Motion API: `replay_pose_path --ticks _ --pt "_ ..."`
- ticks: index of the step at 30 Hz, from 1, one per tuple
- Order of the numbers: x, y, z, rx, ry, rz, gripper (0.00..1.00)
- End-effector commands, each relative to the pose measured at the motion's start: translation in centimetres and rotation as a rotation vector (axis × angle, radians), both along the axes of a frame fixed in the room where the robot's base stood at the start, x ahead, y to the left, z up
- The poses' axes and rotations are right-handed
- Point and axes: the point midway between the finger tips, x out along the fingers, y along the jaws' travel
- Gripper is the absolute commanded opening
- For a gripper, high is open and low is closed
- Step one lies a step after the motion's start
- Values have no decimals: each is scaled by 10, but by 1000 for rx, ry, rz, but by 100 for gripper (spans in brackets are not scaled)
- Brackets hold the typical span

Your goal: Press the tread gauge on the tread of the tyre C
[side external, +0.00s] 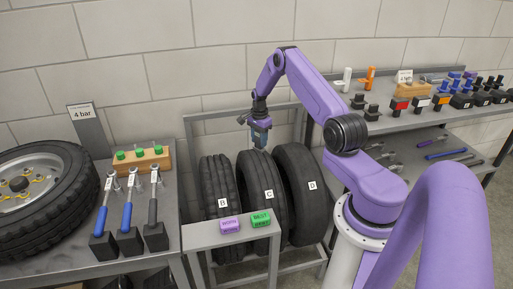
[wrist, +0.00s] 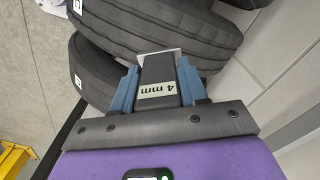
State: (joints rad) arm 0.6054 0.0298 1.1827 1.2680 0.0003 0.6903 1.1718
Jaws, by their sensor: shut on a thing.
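Tyre C (side external: 250,170) stands upright in the rack between tyre B (side external: 213,175) and tyre D (side external: 294,165) in the side view. My gripper (side external: 261,142) points down just above the top of tyre C. In the wrist view its blue fingers (wrist: 157,78) are shut on the dark tread gauge (wrist: 158,70), which carries a "4 mm" label and has a pale plate at its far end. Black tyre treads lie beyond the plate. I cannot tell whether the gauge touches the tread. The gauge is mostly hidden by the fingers in the side view.
A grey ledge in front of the tyres holds a purple block (side external: 230,225) and a green block (side external: 261,218). The metal rack frame (side external: 190,135) surrounds the tyres. A bench at left holds a wheel (side external: 40,195) and tools. Shelves at right hold several small parts.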

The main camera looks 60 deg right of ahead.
Motion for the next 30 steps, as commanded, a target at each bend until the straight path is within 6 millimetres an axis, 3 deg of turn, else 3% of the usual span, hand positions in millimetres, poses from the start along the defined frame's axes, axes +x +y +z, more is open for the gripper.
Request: replay_pose_path --ticks 23,26,30 --pt "1 3 2 0 -1 6 7" --pt "6 16 3 0 0 31 7" --pt "15 60 8 1 1 111 7"
